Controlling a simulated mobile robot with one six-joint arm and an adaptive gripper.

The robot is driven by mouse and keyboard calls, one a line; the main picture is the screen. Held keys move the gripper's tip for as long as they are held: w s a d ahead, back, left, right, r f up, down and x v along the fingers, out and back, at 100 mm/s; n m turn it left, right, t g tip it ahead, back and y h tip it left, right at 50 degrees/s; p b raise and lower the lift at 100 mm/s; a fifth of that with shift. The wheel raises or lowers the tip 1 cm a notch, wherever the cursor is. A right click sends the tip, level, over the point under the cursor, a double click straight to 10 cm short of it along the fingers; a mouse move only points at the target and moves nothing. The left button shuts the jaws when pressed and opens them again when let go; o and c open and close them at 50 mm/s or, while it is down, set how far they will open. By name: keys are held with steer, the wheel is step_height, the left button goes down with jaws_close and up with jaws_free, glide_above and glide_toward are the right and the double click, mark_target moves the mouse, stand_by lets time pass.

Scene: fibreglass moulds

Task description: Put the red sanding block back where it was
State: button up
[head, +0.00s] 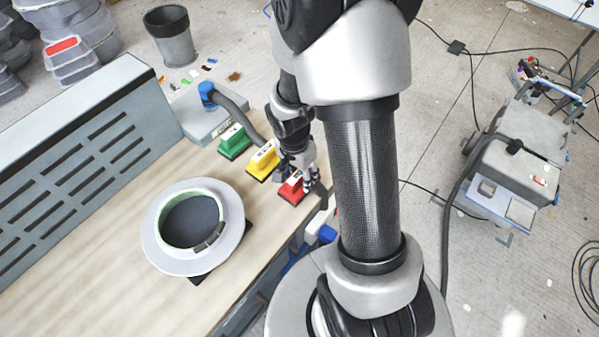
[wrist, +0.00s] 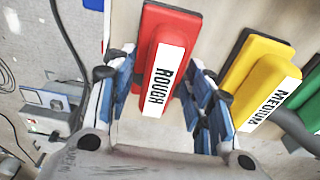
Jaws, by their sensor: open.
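The red sanding block (head: 292,188) sits on the wooden bench near its front edge, at the right end of a row of blocks. In the wrist view the red block (wrist: 165,60) shows its white "ROUGH" label. My gripper (head: 308,180) is just above the red block in the head view. In the wrist view my gripper (wrist: 160,85) is open, with a blue-padded finger on each side of the block's near end. A gap shows between the fingers and the block, so I see no grip on it.
A yellow block (wrist: 262,80) labelled "MEDIUM" stands close to the right finger. A green block (head: 234,141) is beyond it. A round white mould (head: 160,245) lies on the bench (head: 110,290) at left. A slotted grey panel (head: 75,165) stands along the bench's back.

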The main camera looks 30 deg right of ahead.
step_height(320, 180, up, 12)
steer(key=a+r+p, duration=0.1)
steer(key=p, duration=0.3)
step_height(320, 180, up, 10)
steer(key=f+n+t, duration=0.1)
steer(key=n+t, duration=0.1)
steer(key=n, duration=0.3)
glide_above(296, 176)
steer(key=s+a, duration=0.4)
steer(key=s+a+r+n+t+y, duration=0.1)
steer(key=s+a+r+n+t, duration=0.1)
steer(key=s+a+r+n, duration=0.3)
steer(key=s+r+n, duration=0.3)
steer(key=s+n, duration=0.1)
steer(key=shift+a, duration=0.2)
